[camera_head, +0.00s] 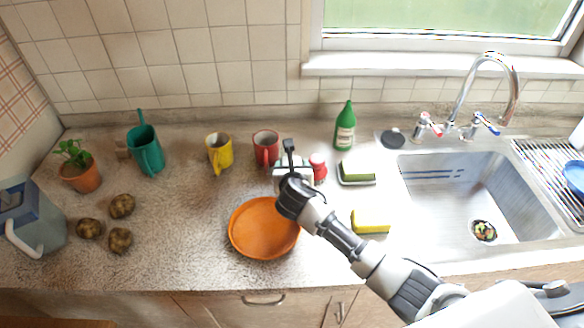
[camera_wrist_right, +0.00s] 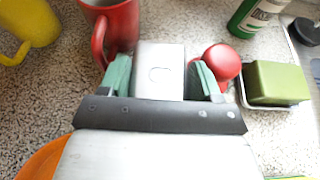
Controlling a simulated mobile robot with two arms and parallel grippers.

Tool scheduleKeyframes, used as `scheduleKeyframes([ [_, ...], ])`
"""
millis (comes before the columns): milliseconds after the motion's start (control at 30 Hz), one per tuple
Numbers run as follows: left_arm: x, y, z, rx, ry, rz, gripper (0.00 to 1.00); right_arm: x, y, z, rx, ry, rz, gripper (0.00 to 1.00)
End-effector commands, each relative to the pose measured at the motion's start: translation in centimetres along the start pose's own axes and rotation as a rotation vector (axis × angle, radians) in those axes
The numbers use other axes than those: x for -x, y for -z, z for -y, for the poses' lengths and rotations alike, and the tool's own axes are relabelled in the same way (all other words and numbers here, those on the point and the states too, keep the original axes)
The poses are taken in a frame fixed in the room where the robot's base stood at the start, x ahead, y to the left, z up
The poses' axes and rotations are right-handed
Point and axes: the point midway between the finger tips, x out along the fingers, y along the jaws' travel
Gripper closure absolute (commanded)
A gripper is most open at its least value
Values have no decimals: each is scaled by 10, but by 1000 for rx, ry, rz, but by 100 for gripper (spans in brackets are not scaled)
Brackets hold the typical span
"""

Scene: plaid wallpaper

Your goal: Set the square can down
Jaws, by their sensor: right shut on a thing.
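My right gripper (camera_wrist_right: 162,76) is shut on the square can (camera_wrist_right: 160,62), which is silver-grey with a small ring mark on its top. The can sits between the two green fingers in the wrist view. In the head view, my right gripper (camera_head: 292,172) is over the counter behind the orange plate and mostly hides the can. I cannot tell whether the can's base touches the counter. My left gripper is not in view.
Close around the can are a red mug (camera_head: 265,148), a red-lidded jar (camera_head: 318,167), a green sponge on a dish (camera_head: 357,172) and an orange plate (camera_head: 264,228). The sink (camera_head: 470,195) is at the right. Bare counter (camera_head: 185,220) lies left of the plate.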

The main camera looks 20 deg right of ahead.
Motion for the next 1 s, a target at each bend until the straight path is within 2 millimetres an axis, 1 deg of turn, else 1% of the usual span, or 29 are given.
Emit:
scheduleKeyframes([
  [133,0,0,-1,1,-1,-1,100,-1,0,0,0,0,2,76],
  [167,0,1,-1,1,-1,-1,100,-1,2,0,0,1,0,35],
  [200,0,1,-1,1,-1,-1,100,-1,1,0,0,0,0,29],
  [233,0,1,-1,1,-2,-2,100,-1,1,0,0,0,0,26],
  [533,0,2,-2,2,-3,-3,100,0,-1,0,0,0,0,26],
  [667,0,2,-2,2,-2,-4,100,9,0,0,1,-1,1,26],
  [767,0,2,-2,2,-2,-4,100,23,0,0,0,-1,1,26],
  [1000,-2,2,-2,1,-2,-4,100,70,0,0,-1,-2,1,26],
])
